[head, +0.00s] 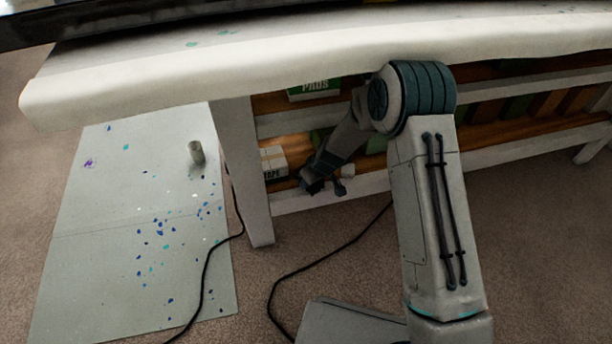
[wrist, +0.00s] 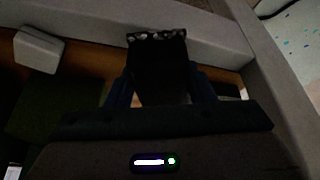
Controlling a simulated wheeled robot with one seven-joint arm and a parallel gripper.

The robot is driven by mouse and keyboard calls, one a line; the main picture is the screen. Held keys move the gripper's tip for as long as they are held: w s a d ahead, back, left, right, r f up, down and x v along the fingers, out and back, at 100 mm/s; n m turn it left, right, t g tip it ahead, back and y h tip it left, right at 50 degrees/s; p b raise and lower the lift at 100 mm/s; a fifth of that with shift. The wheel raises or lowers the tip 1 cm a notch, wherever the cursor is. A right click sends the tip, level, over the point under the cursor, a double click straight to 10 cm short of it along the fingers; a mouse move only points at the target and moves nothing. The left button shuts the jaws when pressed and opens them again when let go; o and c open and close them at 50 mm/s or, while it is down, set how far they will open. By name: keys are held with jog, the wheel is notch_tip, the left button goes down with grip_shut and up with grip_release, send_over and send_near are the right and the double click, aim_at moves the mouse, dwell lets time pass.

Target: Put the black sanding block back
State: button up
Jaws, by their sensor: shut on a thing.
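The black sanding block (wrist: 157,68) shows in the wrist view as a dark block with a pale speckled far edge. It sits between the two fingers of my gripper (wrist: 160,88), which is shut on it. In the head view my gripper (head: 314,184) is low under the bench top, at the front of the lower wooden shelf (head: 290,143). The block cannot be clearly told from the dark gripper there. In the wrist view the block's far end is over or close to the pale shelf rail (wrist: 100,22); contact cannot be told.
A white lettered box (head: 273,161) stands on the lower shelf, left of my gripper. A green box (head: 314,88) is above. A pale block (wrist: 38,48) is at left in the wrist view. A bench leg (head: 242,170), cables and a spotted floor sheet (head: 100,245) with a grey cylinder (head: 196,152) are nearby.

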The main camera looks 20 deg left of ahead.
jog(key=w+a+f, duration=0.2)
jog(key=shift+a+f, duration=0.2)
jog(key=shift+a, duration=0.1)
jog(key=o, duration=1)
jog(key=shift+o, duration=0.2)
